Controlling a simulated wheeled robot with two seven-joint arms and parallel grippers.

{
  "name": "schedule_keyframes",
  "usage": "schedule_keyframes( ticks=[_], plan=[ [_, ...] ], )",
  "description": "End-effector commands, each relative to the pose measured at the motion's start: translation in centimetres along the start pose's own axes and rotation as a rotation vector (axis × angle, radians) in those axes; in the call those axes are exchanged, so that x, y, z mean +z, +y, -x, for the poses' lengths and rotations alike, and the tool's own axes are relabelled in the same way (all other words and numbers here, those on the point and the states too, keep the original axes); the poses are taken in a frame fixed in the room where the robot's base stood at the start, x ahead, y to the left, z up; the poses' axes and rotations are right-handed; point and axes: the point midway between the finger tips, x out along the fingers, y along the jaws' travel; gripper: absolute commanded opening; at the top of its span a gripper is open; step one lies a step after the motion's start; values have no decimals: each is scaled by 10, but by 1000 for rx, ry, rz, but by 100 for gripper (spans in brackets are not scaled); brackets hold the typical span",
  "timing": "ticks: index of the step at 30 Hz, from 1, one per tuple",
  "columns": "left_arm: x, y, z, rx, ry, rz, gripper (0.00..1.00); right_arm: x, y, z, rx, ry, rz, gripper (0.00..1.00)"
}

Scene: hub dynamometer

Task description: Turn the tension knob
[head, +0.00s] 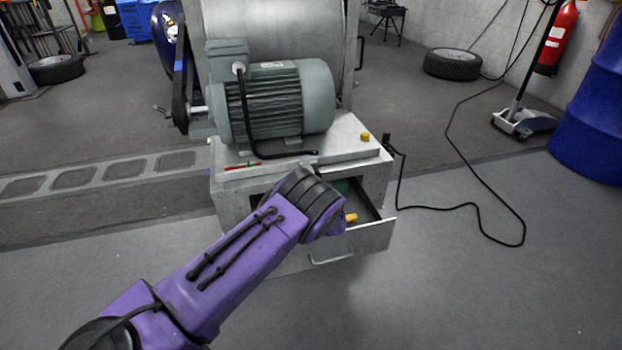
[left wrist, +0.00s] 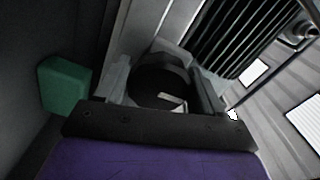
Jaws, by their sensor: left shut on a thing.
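The tension knob (left wrist: 150,84) shows in the left wrist view as a round black knob with a pale mark on its face. My left gripper (left wrist: 162,78) is shut on it, with one grey finger on each side. In the head view my purple left arm (head: 240,255) reaches from the lower left to the front of the dynamometer (head: 345,135). There my own wrist hides the fingers and the knob. My right gripper is in neither view.
A grey motor (head: 275,100) sits on the machine. The drawer (head: 365,240) below stands open, with a yellow item (head: 351,218) in it. A green block (left wrist: 62,86) lies left of the gripper in the wrist view. A black cable (head: 460,207) crosses the floor at right.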

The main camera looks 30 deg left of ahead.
Motion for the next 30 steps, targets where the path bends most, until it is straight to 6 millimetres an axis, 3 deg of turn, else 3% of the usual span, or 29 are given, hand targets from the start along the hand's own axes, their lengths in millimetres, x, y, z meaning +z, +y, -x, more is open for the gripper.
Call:
schedule_keyframes(
  ticks=[19,20,21,22,30],
  plan=[
    [3,1,0,2,-5,-55,38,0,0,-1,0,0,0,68],
    [3,1,0,2,-5,-54,72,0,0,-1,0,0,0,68],
    [3,1,0,2,-5,-54,85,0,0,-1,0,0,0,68],
    [3,1,0,2,-5,-54,90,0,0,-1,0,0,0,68],
    [0,0,1,1,-1,-52,90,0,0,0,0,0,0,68]
  ],
)
